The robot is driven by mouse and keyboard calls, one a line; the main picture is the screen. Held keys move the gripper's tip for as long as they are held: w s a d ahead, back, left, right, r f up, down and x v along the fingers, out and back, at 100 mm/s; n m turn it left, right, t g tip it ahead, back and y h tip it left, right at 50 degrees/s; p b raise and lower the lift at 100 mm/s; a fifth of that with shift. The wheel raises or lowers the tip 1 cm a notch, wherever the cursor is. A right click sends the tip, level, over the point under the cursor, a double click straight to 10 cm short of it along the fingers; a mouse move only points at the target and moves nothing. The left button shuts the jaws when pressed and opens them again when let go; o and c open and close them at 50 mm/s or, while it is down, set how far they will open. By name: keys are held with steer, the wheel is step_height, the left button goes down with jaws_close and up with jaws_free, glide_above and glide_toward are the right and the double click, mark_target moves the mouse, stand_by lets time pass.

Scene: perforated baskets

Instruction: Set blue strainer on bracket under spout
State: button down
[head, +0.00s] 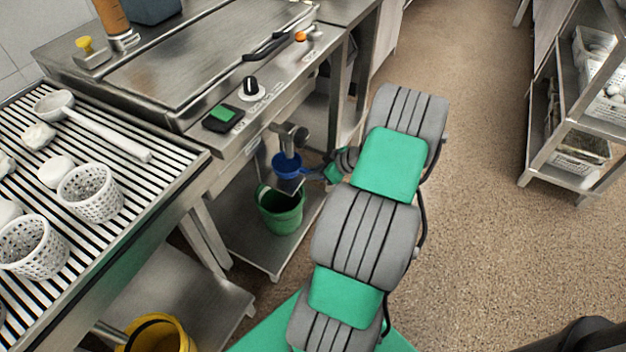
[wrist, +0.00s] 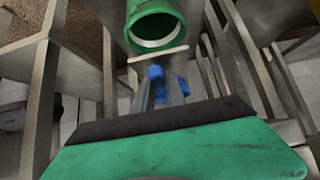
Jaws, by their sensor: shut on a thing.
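The blue strainer (head: 287,166) is directly below the metal spout (head: 289,136) at the front of the griddle counter. A small grey plate (head: 291,186), which looks like the bracket, shows just under the strainer; whether they touch cannot be told. My gripper (head: 322,174) reaches in from the right and is shut on the strainer's handle side. In the wrist view, blue parts (wrist: 155,73) show at the jaws, but the strainer's bowl is not clearly seen. A pale strip (wrist: 158,54) crosses just beyond them.
A green bucket (head: 281,212) stands on the low shelf below the strainer; it also shows in the wrist view (wrist: 154,24). A slatted table (head: 130,185) with white perforated baskets (head: 90,193) is at left. A yellow bucket (head: 157,335) is lower left. Open floor lies right.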

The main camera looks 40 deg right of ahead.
steer(key=shift+w+a+f+b, duration=0.15)
steer(key=shift+f+b, duration=0.2)
steer(key=shift+f, duration=0.6)
steer(key=shift+w+d+f+b, duration=0.1)
steer(key=shift+f+b, duration=0.2)
steer(key=shift+f, duration=0.65)
steer(key=c, duration=1.4)
jaws_free()
steer(key=shift+r, duration=0.1)
steer(key=p+v, duration=0.2)
steer(key=v, duration=1)
steer(key=shift+s+p, duration=0.1)
steer(key=shift+p, duration=0.3)
